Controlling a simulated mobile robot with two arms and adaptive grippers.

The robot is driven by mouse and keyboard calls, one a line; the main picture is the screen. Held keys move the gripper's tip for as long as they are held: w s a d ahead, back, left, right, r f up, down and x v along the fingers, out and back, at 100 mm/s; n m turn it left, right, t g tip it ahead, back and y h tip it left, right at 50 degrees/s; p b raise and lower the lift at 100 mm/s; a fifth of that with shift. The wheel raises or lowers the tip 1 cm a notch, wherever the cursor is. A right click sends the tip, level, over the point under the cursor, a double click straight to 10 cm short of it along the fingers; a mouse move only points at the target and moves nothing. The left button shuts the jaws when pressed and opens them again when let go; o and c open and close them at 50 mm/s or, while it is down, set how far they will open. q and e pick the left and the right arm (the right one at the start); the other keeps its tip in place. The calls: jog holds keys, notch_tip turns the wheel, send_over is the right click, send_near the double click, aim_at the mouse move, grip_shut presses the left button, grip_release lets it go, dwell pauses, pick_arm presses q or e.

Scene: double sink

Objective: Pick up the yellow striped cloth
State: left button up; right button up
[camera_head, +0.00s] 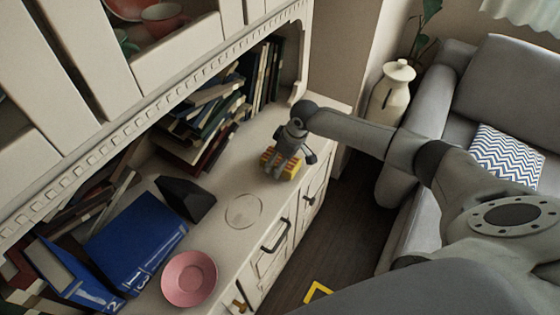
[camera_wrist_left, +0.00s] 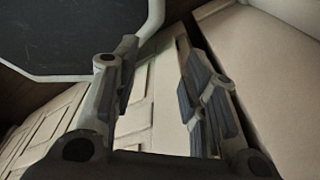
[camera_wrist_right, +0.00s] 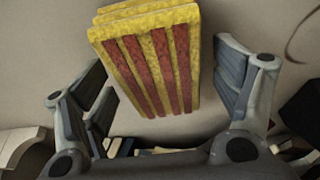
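The yellow striped cloth (camera_head: 292,171) is a thick folded block, yellow with red stripes, on the cabinet's counter near its right end. My right gripper (camera_head: 289,158) is right over it, its fingers reaching down around it. In the right wrist view the cloth (camera_wrist_right: 150,62) lies between the spread fingers (camera_wrist_right: 163,85), with a visible gap to the right finger. Whether the left finger touches it I cannot tell. My left gripper (camera_wrist_left: 155,70) is open and empty in the left wrist view, beside pale cabinet panels; it is outside the head view.
Books (camera_head: 215,115) lean at the back of the counter (camera_head: 225,185). A clear round plate (camera_head: 243,211), a black wedge-shaped object (camera_head: 187,199), blue binders (camera_head: 132,240) and a pink bowl (camera_head: 189,279) stand left of the cloth. The shelf hangs above; a vase (camera_head: 392,95) and sofa are right.

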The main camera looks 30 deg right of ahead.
jog(key=c, duration=0.8)
jog(key=shift+r, duration=0.15)
jog(key=shift+w+r, duration=0.1)
jog(key=shift+r, duration=0.15)
notch_tip(320, 180, up, 2)
jog(key=shift+r+b, duration=0.2)
jog(key=shift+b, duration=0.5)
jog(key=s+r, duration=0.5)
jog(key=shift+a+r, duration=0.2)
jog(key=shift+r, duration=0.1)
jog(key=s+a+r+b, duration=0.1)
jog(key=s+r, duration=0.3)
jog(key=s, duration=0.5)
jog(key=shift+b, duration=0.3)
jog(key=shift+a+r, duration=0.1)
